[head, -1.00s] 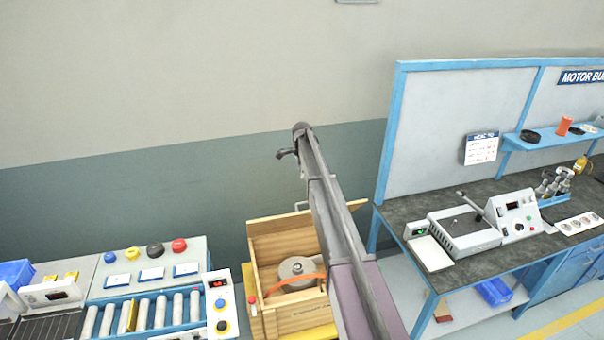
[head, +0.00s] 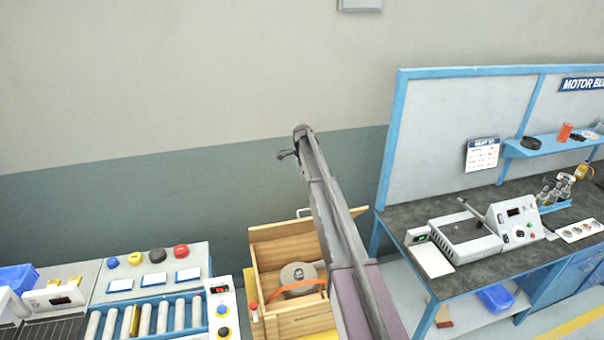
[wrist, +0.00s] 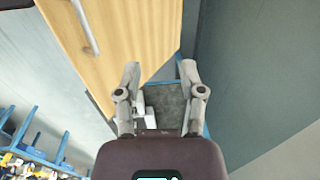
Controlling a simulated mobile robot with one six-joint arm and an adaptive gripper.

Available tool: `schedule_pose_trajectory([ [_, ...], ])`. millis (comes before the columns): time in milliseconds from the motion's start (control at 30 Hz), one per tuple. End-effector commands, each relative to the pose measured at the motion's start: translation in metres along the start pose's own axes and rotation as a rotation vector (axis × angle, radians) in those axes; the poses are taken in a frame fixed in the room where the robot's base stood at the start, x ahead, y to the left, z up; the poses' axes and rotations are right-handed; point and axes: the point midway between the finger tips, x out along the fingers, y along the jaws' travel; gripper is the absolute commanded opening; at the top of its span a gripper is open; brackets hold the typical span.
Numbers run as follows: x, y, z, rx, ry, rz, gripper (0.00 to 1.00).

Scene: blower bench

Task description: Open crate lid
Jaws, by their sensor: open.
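The wooden crate (head: 290,325) stands between the roller conveyor and the bench in the head view. Its lid (head: 280,229) is raised at the back, and a metal handle (head: 304,212) shows at its top edge. A round grey metal part (head: 298,274) with an orange band lies inside the crate. In the wrist view a wooden panel (wrist: 130,45) with a metal handle (wrist: 84,27) fills the upper left. My gripper (wrist: 160,80) is open and empty, with the panel beyond its fingers. My arm hides the crate's right side in the head view.
A roller conveyor (head: 150,318) with a button panel (head: 155,272) stands left of the crate. The blue-framed bench (head: 440,283) with a grey instrument (head: 462,238) stands to the right. A plain wall (head: 150,90) rises behind the crate.

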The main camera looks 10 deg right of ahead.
Motion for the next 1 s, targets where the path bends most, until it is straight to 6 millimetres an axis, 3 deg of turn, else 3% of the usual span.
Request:
schedule_pose_trajectory([
  [67, 0.000, 0.000, 0.000, 0.000, 0.000, 0.000, 0.48],
  [200, 0.002, 0.004, 0.001, -0.008, 0.000, 0.000, 0.07],
  [233, 0.003, 0.006, 0.001, -0.014, 0.000, 0.000, 0.00],
  [367, 0.013, 0.026, 0.005, -0.060, 0.000, 0.002, 0.00],
  [467, 0.024, 0.051, 0.011, -0.125, 0.001, 0.004, 0.00],
  [800, 0.074, 0.170, 0.034, -0.459, 0.000, 0.012, 0.00],
  [900, 0.088, 0.200, 0.038, -0.551, 0.003, 0.010, 0.00],
  [1000, 0.103, 0.218, 0.037, -0.617, 0.020, -0.012, 0.00],
])
